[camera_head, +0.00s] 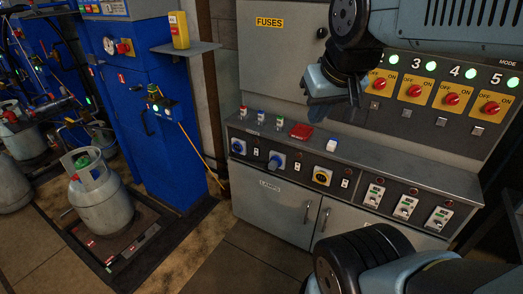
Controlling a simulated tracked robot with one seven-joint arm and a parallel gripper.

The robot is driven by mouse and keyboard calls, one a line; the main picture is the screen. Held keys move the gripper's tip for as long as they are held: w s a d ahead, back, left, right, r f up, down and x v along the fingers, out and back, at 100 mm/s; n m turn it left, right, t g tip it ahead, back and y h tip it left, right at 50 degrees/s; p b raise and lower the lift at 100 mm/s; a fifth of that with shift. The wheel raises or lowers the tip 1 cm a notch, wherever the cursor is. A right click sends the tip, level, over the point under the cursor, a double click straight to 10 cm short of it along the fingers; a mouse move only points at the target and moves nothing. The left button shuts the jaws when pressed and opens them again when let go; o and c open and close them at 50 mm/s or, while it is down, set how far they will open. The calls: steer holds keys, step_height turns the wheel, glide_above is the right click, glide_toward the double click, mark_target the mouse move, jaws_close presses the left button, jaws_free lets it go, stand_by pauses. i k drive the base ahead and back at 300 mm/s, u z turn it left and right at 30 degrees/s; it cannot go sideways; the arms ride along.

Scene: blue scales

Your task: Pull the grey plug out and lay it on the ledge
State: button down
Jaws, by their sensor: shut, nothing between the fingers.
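A grey-blue plug (275,161) sticks out of the middle socket on the front of the grey cabinet, below the ledge. The grey ledge (400,172) runs along the cabinet above the row of sockets. My gripper (314,114) is in the upper middle, in front of the cabinet and up and to the right of the plug. It is shut and empty, apart from the plug. Its fingertips are dark and partly hard to make out.
A blue socket (239,147) and a yellow-black socket (322,176) flank the plug. A red block (301,131) and several small coloured pieces are on the ledge's left part; its right part looks clear. Red rotary switches (451,99) line the panel above. A gas cylinder (100,203) stands left.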

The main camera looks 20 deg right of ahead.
mark_target(273, 165)
steer(key=z, duration=0.4)
steer(key=k, duration=0.85)
steer(key=u, duration=0.6)
steer(key=i, duration=1)
steer(key=u, duration=0.05)
